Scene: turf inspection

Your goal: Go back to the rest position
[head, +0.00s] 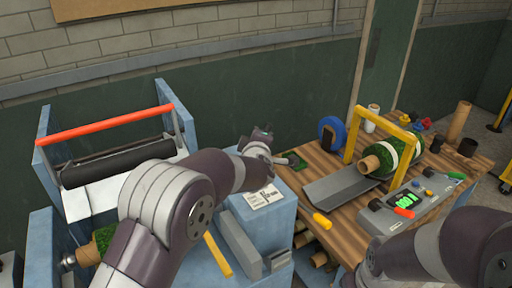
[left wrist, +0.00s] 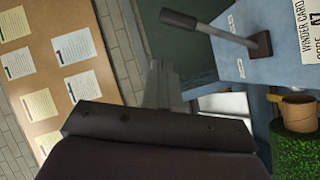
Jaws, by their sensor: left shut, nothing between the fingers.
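My left arm reaches in from the lower left in the head view. Its gripper (head: 262,142) is above the far end of the blue machine housing (head: 262,235), partly hard to make out against the parts behind it. In the left wrist view the narrow grey fingers (left wrist: 162,85) are together, with nothing between them. A lever with a dark grip (left wrist: 215,32) stands on the blue housing beside them, apart from the fingers in that picture. My right arm shows at the lower right of the head view; its gripper is not visible.
A winder with a red bar (head: 105,125) and black roller (head: 118,163) stands at left. A winder card (head: 264,196) lies on the housing. The wooden table (head: 318,165) at right holds a yellow frame (head: 352,135), turf roll (head: 378,158) and console (head: 408,205). A wall stands behind.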

